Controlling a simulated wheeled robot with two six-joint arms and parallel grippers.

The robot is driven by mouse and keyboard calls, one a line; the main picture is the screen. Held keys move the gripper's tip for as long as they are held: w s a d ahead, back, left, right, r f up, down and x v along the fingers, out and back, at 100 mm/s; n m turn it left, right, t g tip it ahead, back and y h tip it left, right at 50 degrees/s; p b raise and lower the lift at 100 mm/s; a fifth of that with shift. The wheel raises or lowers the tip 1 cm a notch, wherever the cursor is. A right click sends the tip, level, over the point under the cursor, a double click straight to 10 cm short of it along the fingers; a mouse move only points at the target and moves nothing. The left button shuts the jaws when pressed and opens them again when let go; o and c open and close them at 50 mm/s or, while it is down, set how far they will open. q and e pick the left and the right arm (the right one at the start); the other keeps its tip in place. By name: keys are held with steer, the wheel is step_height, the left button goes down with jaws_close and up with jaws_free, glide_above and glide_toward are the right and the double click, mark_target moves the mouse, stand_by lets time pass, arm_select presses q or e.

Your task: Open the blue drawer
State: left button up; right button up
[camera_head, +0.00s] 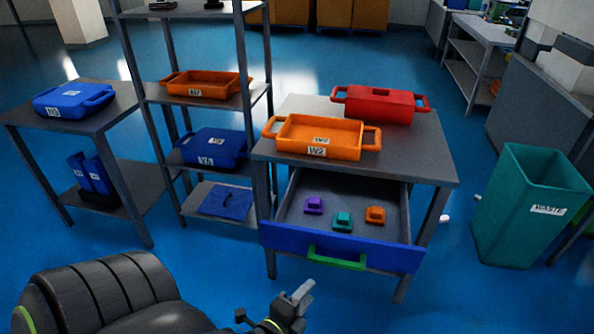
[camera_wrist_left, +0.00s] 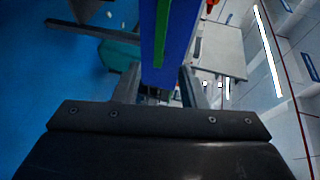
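The blue drawer (camera_head: 385,253) under the grey table is pulled well out, its inside showing. A purple block (camera_head: 314,205), a teal block (camera_head: 342,221) and an orange block (camera_head: 375,215) lie in it. Its green handle (camera_head: 337,258) is on the blue front. My left gripper (camera_head: 292,303) is in front of and below the handle, apart from it. In the left wrist view its fingers (camera_wrist_left: 159,88) stand apart with nothing between them. The blue front (camera_wrist_left: 181,45) and green handle (camera_wrist_left: 162,30) show beyond them. My right gripper is out of view.
On the table (camera_head: 420,150) are an orange tray (camera_head: 330,150) and a red toolbox (camera_head: 380,105). A shelf with orange and blue bins stands left of it, then a side table (camera_head: 100,125). A teal waste bin (camera_head: 530,205) is at right. Blue floor in front is clear.

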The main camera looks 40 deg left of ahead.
arm_select(q)
steer(key=shift+v, duration=1.6)
